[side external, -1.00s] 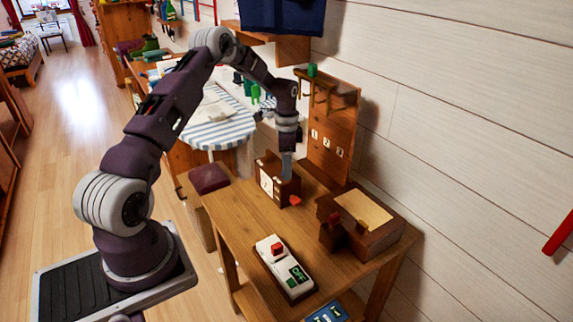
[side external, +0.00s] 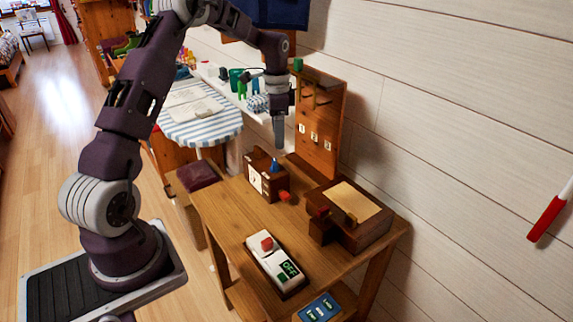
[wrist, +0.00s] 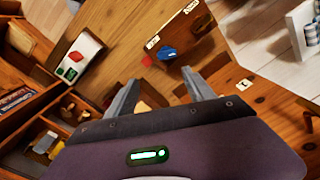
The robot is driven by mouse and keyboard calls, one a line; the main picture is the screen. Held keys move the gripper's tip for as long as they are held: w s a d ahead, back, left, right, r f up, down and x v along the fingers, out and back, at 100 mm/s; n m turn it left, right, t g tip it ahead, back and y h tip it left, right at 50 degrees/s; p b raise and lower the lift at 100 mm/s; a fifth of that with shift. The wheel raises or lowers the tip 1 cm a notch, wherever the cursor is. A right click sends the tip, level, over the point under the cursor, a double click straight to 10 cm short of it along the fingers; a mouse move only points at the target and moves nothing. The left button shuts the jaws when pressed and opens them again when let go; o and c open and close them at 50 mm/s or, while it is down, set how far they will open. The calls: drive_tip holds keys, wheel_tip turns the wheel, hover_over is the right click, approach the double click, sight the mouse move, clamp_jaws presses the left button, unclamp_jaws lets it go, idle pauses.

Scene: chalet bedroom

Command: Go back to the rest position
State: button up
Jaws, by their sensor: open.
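My gripper (side external: 279,132) is raised above the wooden table (side external: 225,212), over the small wooden clock box (side external: 276,187). Its two fingers show spread apart in the wrist view (wrist: 162,85), with nothing held between them. The clock box has a white face, a blue knob (side external: 275,164) on top and a red piece (side external: 285,196) at its side. The blue knob also shows in the wrist view (wrist: 167,53), beyond the fingertips and apart from them.
A white switch box (side external: 262,256) with a red button and an OFF display lies at the front. A wooden box (side external: 372,232) with a tan top stands right. A hook board (side external: 318,115) rises at the back, near my gripper. A blue panel (side external: 319,309) sits lower down.

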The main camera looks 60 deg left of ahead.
drive_tip(key=s+d+r+n+t+y, duration=0.1)
drive_tip(key=s+d+r, duration=0.4)
drive_tip(key=d+r, duration=0.25)
drive_tip(key=s+d+r+n+t, duration=0.1)
drive_tip(key=s+d+r, duration=0.4)
drive_tip(key=d+r, duration=0.3)
drive_tip(key=s+d+n+t, duration=0.1)
drive_tip(key=s+d, duration=0.2)
drive_tip(key=s, duration=0.3)
drive_tip(key=s+d+n+t+h, duration=0.1)
drive_tip(key=s+d, duration=0.2)
drive_tip(key=s, duration=0.4)
drive_tip(key=s+d+r+n+t, duration=0.1)
drive_tip(key=s+d, duration=0.1)
drive_tip(key=s, duration=0.4)
drive_tip(key=shift+s+d+n, duration=0.15)
drive_tip(key=shift+d+n, duration=0.15)
drive_tip(key=shift+d, duration=0.1)
